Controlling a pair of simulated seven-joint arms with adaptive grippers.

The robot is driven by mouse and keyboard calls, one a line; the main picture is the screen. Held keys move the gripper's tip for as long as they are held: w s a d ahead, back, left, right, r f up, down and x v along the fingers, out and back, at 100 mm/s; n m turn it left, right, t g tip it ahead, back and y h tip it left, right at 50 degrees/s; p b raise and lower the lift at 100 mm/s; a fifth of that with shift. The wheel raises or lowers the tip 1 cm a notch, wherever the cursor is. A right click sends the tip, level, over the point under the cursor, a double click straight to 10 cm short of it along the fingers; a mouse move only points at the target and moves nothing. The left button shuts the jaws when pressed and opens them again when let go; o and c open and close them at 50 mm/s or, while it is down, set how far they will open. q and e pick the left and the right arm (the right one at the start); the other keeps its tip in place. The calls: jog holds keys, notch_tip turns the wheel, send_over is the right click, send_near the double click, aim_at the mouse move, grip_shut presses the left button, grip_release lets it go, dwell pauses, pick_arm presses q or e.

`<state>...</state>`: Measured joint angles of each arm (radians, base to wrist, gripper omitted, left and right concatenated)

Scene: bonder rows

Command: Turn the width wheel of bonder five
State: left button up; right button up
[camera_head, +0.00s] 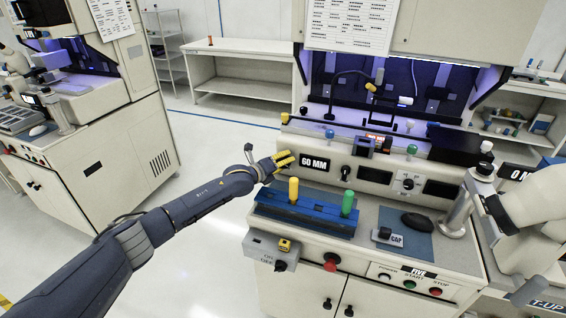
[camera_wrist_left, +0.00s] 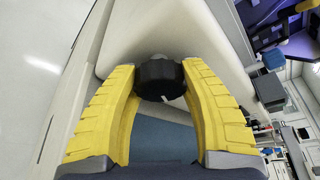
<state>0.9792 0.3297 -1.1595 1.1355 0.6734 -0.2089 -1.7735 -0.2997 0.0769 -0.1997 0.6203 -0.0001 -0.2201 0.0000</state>
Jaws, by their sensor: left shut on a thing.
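Bonder five (camera_head: 375,264) stands at front right, with "FIVE" on its lower front panel. Its display (camera_head: 314,163) reads "60 MM". My left gripper (camera_head: 284,160), with yellow fingers, is at the machine's left end, just left of that display. In the left wrist view the width wheel (camera_wrist_left: 160,79) is a black ridged knob with a small white mark on its rim. The yellow fingers of my left gripper (camera_wrist_left: 160,92) are shut on it, one on each side. In the head view the wheel is hidden by the gripper. My right gripper is not in view.
Below the arm, a blue rack (camera_head: 305,213) holds a yellow and a green handle. A switch box (camera_head: 271,251) juts out at the front left. A white microscope (camera_head: 530,205) stands at the right. Another machine (camera_head: 85,140) is at the left, with open floor between.

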pick_arm(q)
jog(key=shift+s+d+f, duration=0.1)
dwell(0.3)
jog(key=o, duration=1)
jog(key=shift+c, duration=0.2)
jog(key=o, duration=0.3)
jog(key=shift+s+a, duration=0.3)
jog(key=shift+a, duration=0.05)
jog(key=v, duration=1.1)
